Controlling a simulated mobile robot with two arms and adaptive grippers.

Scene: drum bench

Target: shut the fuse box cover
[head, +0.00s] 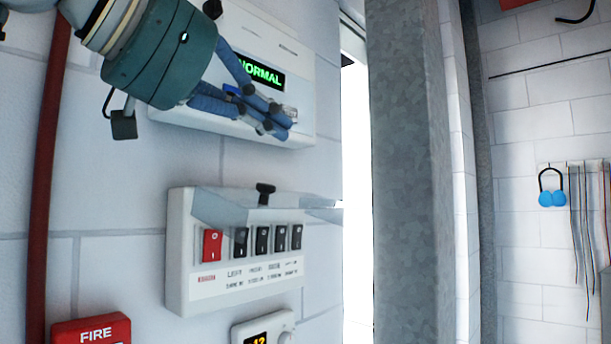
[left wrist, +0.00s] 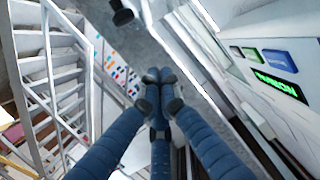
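The fuse box (head: 178,250) is a white box on the wall, low centre-left in the head view, with a red switch and several black switches. Its clear bluish cover (head: 235,208) stands raised, sticking out from the top edge above the switches, with a black handle (head: 265,190). My left gripper (head: 270,122) is above the cover and apart from it, in front of the upper panel. In the left wrist view its blue fingers (left wrist: 158,92) meet at the tips with nothing seen between them. My right gripper is out of view.
A white panel (head: 308,100) with a green NORMAL display is behind my left gripper. A red FIRE box (head: 92,330) and a dial unit (head: 262,330) are below the fuse box. A grey pillar (head: 405,180) stands to the right.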

